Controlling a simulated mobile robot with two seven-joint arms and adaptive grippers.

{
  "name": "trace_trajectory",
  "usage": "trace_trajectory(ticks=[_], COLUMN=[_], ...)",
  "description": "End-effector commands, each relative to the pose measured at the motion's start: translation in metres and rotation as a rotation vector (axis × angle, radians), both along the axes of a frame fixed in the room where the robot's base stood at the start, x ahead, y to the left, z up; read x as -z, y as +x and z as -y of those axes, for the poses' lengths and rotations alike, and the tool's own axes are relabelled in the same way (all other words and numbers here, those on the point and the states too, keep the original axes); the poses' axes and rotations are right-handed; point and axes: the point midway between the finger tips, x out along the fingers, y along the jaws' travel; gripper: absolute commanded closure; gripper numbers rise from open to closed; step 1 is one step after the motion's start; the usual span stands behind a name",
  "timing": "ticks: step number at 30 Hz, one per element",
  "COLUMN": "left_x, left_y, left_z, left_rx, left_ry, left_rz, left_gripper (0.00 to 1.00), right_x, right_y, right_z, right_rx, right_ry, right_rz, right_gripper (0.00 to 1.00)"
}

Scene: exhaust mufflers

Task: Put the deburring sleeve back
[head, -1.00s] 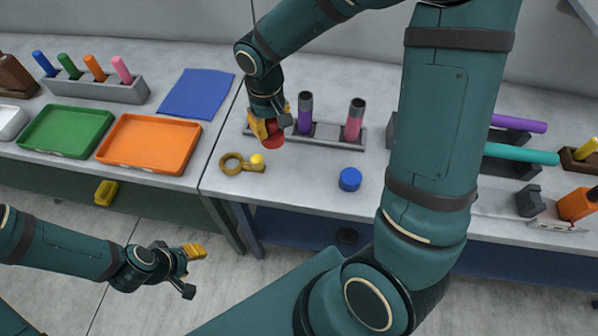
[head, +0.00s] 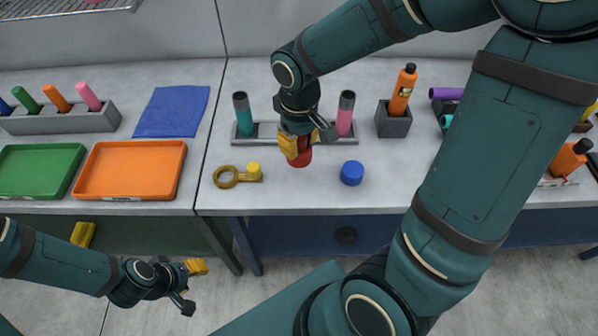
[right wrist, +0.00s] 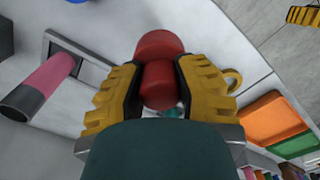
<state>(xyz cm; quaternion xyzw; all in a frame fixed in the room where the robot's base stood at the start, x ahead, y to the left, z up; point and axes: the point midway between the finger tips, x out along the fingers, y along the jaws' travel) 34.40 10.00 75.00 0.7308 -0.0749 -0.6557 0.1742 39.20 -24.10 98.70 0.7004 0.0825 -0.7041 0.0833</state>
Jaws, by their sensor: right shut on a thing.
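My right gripper (head: 298,147) is shut on a red, round-ended piece (head: 300,160), which I take to be the sleeve. In the right wrist view the red piece (right wrist: 158,62) sits between both yellow fingers (right wrist: 158,88). Its lower end is hidden. The gripper is in front of the middle of a grey rack (head: 268,131). A teal cylinder (head: 243,118) with a dark top stands at the rack's left end and a pink one (head: 345,118) at its right end. My arm hides the rack's middle. My left gripper (head: 192,285) is open and empty, low at left.
A yellow ring-shaped tool (head: 228,176) and a blue cylinder (head: 352,173) lie near the table's front. An orange bottle (head: 405,90) stands in a grey holder (head: 393,122). Orange (head: 130,194) and green (head: 20,192) trays are on the left table.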

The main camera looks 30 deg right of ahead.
Motion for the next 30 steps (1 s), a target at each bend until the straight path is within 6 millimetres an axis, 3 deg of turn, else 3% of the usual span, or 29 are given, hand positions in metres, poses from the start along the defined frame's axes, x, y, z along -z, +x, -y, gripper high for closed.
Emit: trace_trajectory(ticks=[1, 4, 11, 18, 30], left_x=[0.006, 0.011, 0.015, 0.026, 0.029], left_y=[0.001, 0.002, 0.003, 0.005, 0.006], left_z=[0.0, 0.0, -0.001, -0.001, -0.001], left_rx=[-0.001, -0.001, -0.002, -0.003, -0.003], left_ry=[0.0, 0.001, 0.001, 0.003, 0.003], left_rz=[0.002, 0.005, 0.008, 0.013, 0.014], left_gripper=[0.53, 0.53, 0.53, 0.53, 0.53], right_x=[0.014, 0.031, 0.048, 0.078, 0.084], right_y=[-0.001, 0.0, 0.0, 0.0, 0.0], right_z=[0.0, 0.0, 0.0, 0.0, 0.0], right_rx=[0.0, 0.0, 0.0, 0.0, 0.001], right_ry=[0.0, -0.001, 0.0, 0.0, 0.0], right_rz=[-0.005, -0.004, -0.001, -0.002, 0.0], right_gripper=[1.0, 1.0, 1.0, 1.0, 1.0])
